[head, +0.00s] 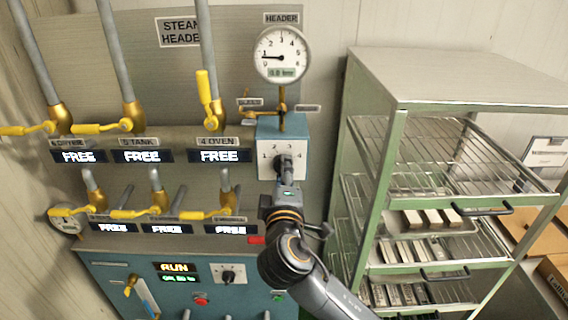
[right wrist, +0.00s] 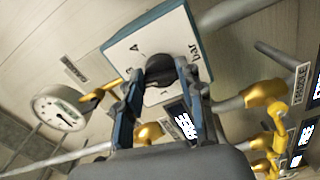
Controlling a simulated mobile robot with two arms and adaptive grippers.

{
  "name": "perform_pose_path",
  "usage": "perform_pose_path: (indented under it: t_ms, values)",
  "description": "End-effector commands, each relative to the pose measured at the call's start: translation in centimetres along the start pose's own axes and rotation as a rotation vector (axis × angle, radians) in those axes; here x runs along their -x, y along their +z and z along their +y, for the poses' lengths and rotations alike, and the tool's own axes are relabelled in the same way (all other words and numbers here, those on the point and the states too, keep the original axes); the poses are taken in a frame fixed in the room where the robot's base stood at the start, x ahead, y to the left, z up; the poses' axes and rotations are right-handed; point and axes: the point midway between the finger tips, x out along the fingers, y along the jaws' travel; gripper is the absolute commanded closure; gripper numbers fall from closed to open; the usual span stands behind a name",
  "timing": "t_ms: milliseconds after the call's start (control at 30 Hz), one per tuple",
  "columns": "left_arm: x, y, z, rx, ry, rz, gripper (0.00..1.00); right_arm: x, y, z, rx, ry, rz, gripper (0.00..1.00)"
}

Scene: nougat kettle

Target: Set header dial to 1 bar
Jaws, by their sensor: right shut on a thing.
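The header dial is a black knob (right wrist: 159,70) on a pale, blue-sided box (head: 295,133) with numbers around it. My right gripper (head: 287,173) is at the box face. In the right wrist view its two fingers (right wrist: 161,82) are shut on the knob, one on each side. The fingers and wrist hide much of the knob in the head view, so its pointer setting cannot be read. The round header gauge (head: 282,48) stands above the box; its needle points left, near the 1. Its small green readout is too blurred to read surely. My left gripper is not in view.
Yellow-handled valves (head: 205,88) and pipes are left of the box, above lit FREE displays (head: 220,156). A green-framed rack (head: 385,160) with wire shelves and bars stands close on the right. A blue panel (head: 110,280) with a RUN display (head: 175,267) is below.

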Motion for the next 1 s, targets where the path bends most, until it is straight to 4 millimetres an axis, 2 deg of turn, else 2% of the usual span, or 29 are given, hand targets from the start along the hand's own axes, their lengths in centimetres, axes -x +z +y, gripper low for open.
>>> perform_pose_path:
  t_ms: [33, 300, 1000]
  values:
    - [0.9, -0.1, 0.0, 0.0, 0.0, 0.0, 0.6, 0.0, -0.1, 0.4, 0.045, -0.003, 0.0, 0.94]
    - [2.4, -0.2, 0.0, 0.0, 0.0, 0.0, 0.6, 0.0, -0.1, 0.3, 0.302, -0.002, 0.001, 0.94]
    - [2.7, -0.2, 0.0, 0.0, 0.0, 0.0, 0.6, 0.0, -0.2, 0.2, 0.964, 0.0, 0.001, 0.94]
